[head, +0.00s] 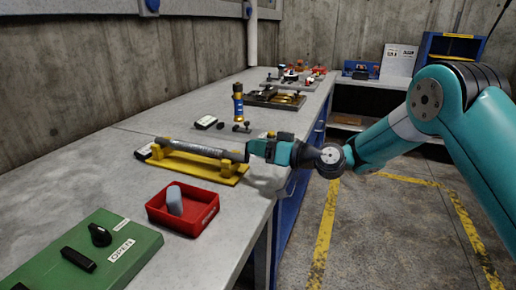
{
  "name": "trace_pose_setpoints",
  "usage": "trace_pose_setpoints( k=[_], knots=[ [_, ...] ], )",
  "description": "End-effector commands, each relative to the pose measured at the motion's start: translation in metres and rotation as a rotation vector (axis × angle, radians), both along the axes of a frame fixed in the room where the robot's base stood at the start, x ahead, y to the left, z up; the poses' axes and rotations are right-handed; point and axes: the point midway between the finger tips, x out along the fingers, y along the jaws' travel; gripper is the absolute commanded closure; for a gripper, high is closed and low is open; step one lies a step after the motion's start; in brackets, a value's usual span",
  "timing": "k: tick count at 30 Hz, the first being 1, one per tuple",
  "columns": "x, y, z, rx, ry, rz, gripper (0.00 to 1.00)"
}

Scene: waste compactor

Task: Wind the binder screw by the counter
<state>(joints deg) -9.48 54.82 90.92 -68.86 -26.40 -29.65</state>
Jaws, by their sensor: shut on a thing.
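My gripper (249,150) is at the right end of a dark grey bar (205,150) and is shut on it. The bar lies about level across the upright supports of a yellow cradle (205,171) on the counter (140,190). Markings on the bar are too small to read. Behind the cradle stands an upright blue and gold piece (238,103) with small dark knobs beside its foot. I cannot tell for certain which part is the binder screw. The bar's very end is hidden by my gripper's jaws.
A red tray (204,218) holding a grey-blue block is in front of the cradle. A green panel (95,253) with black controls and an "OPEN" label is at the near left. Dark fixtures (274,98) stand farther back. Floor with yellow lines is clear at the right.

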Motion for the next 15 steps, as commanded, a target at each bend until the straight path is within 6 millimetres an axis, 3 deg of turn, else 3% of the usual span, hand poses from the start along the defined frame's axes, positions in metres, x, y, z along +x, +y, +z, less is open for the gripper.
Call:
trace_pose_setpoints(
  k=[15],
  knots=[
    [0.018,-0.007,-0.009,0.165,0.457,-0.003,1.0]
  ],
)
